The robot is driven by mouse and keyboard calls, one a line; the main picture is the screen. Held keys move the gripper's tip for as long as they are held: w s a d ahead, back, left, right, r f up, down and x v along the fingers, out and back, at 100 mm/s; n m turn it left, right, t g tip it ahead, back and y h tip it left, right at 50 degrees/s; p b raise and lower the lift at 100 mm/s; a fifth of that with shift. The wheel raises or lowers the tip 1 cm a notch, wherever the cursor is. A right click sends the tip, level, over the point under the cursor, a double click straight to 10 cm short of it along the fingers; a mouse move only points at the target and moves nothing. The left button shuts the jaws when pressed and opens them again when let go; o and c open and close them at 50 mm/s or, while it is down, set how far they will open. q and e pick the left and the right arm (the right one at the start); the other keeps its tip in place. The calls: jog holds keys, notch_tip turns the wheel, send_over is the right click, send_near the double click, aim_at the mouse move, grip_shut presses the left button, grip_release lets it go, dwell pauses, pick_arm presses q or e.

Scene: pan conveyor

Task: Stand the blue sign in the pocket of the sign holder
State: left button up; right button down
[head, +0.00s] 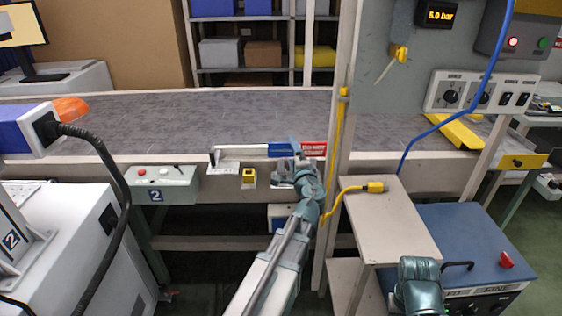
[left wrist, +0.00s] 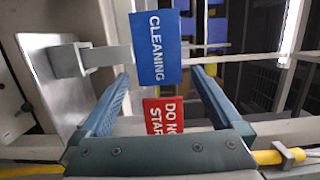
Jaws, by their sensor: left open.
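The blue sign (head: 281,150) is at the front edge of the conveyor in the head view. In the left wrist view the blue sign (left wrist: 155,47) reads CLEANING, turned sideways. A red sign (head: 314,148) is just right of it; it also shows in the left wrist view (left wrist: 165,115), partly cut off by my palm. A pale metal bracket (head: 222,160), seemingly the sign holder, is at the left, with a plate (left wrist: 40,75) and a bar passing the blue sign. Its pocket is not clear. My left gripper (head: 293,158) is open at the signs, its fingers (left wrist: 160,75) either side of the red sign.
A white post (head: 342,130) with a yellow cable stands just right of my left gripper. A control box (head: 155,185) and a small yellow block (head: 249,178) are on the conveyor's front. A small table (head: 390,215) is at the right. The conveyor belt (head: 170,118) is bare.

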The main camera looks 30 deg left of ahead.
pick_arm(q)
jog(key=shift+x, duration=2.75)
jog(key=shift+s, duration=0.2)
jog(key=c, duration=1.5)
